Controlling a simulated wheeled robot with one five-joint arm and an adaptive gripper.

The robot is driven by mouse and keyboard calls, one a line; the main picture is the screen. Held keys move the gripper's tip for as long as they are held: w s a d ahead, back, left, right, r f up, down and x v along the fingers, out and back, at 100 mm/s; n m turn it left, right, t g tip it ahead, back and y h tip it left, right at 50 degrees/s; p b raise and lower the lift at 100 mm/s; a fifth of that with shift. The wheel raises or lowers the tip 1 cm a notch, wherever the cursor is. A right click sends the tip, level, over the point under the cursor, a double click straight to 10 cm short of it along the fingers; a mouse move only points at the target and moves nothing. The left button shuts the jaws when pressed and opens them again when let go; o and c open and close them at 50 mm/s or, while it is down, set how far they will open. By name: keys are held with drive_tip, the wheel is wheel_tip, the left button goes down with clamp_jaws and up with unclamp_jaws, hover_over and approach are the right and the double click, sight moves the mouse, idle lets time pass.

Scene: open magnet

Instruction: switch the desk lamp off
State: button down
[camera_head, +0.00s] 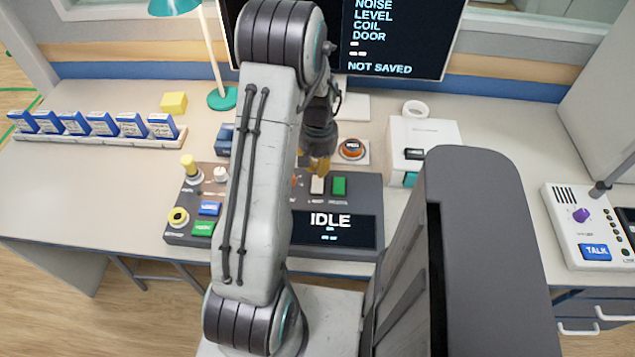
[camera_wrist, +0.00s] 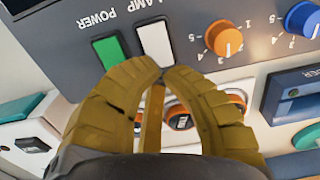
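The desk lamp has a teal shade (camera_head: 174,6), a pale pole and a round teal base (camera_head: 222,98) at the back left of the desk. I cannot tell whether it is lit. The console's white switch (camera_head: 317,185) sits beside a green switch (camera_head: 339,187). In the wrist view the white switch (camera_wrist: 155,42) is under the label LAMP, and the green switch (camera_wrist: 110,51) is by POWER. My gripper (camera_wrist: 158,72) has its yellow fingertips together at the white switch's near edge; contact is unclear. In the head view my gripper (camera_head: 318,168) is just behind that switch.
An orange knob (camera_wrist: 223,38) is close beside the white switch. The console's screen (camera_head: 333,229) reads IDLE. My arm hides the console's middle.

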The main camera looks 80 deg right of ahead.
sight(318, 179)
drive_tip(key=shift+f+b, duration=1.55)
drive_tip(key=shift+f, duration=0.25)
idle(1.2)
drive_tip(key=shift+r, duration=0.1)
drive_tip(key=shift+r+p, duration=2.5)
drive_tip(key=shift+r, duration=1)
